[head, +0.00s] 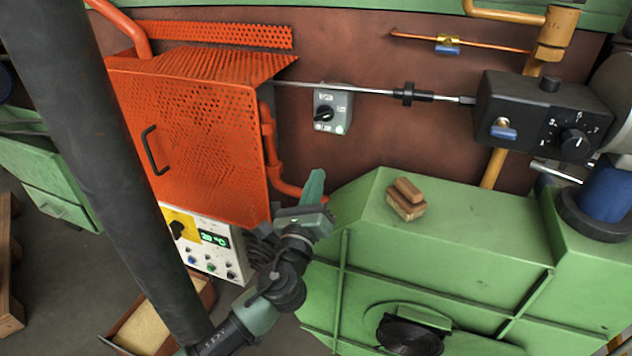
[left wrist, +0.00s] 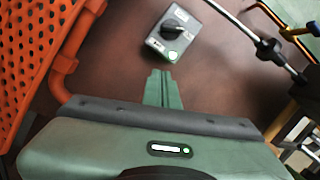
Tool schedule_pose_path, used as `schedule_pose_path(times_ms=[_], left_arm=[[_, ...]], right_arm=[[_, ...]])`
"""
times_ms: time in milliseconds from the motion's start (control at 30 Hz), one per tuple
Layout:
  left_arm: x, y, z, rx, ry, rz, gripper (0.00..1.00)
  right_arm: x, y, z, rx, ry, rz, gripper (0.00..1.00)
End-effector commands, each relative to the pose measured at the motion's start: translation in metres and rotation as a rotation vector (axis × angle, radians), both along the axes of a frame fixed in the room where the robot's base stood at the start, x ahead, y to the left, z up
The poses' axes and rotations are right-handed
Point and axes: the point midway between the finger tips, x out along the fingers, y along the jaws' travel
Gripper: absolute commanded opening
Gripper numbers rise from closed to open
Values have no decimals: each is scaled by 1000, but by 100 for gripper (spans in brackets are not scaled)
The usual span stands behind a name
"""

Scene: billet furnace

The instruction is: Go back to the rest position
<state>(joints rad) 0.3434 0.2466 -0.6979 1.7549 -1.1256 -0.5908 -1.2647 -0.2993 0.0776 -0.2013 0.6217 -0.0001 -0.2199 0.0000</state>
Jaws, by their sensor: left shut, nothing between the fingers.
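My left gripper (head: 314,186) is in the middle of the head view, in front of the brown wall and left of the green housing top. Its green fingers are together with nothing between them. The shut fingers also show in the left wrist view (left wrist: 158,88), pointing towards the wall below a grey switch box (left wrist: 171,38). The same switch box (head: 332,109) is above the gripper in the head view. My right gripper is in neither view.
An orange perforated guard (head: 195,140) with a black handle stands left of the gripper. Below it is a white control panel (head: 208,245) reading 28 °C. A green housing (head: 470,225) with wooden blocks (head: 406,199) on top is to the right. A black valve box (head: 545,115) is beyond.

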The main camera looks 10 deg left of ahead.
Motion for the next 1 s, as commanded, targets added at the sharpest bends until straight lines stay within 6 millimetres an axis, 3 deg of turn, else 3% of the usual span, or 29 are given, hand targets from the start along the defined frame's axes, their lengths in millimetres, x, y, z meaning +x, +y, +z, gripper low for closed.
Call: schedule_pose_path(times_ms=[267, 367, 433, 567, 700, 800, 1000], left_arm=[[-2, 6, -5, -51, 26, 10, 0], [-14, 28, -26, -252, 122, 56, 0], [-31, 54, -53, -482, 230, 120, 0], [-83, 103, -117, -987, 445, 311, 0], [-157, 136, -179, -1459, 616, 563, 0], [-203, 145, -205, -1685, 686, 723, 0], [-273, 150, -231, -1966, 757, 976, 0]], right_arm=[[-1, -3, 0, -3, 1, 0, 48], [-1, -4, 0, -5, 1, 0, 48], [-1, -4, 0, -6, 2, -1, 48], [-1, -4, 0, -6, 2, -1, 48], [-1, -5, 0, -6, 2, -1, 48], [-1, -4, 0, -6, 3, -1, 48], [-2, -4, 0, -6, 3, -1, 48]])
